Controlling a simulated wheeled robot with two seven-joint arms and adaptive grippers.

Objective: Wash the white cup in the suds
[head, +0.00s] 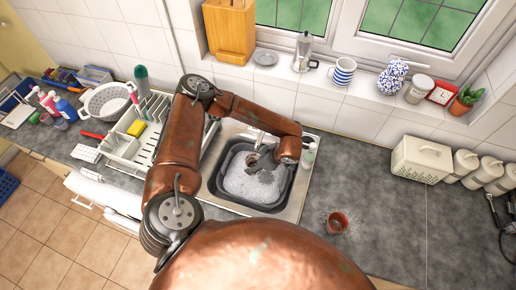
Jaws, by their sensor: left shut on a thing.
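The dark sink basin (214,184) holds white suds (252,187). My left arm reaches over from the left, and my left gripper (257,161) is inside the basin near its back edge, low over the suds. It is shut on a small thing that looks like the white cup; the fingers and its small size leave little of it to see. I cannot tell how far it dips into the foam. My right gripper is not in view.
A dish rack (156,128) with a yellow sponge (136,128) stands left of the sink. A reddish-brown cup (337,222) stands on the counter to the right. A cream bread bin (421,160) stands farther right. The counter between them is clear.

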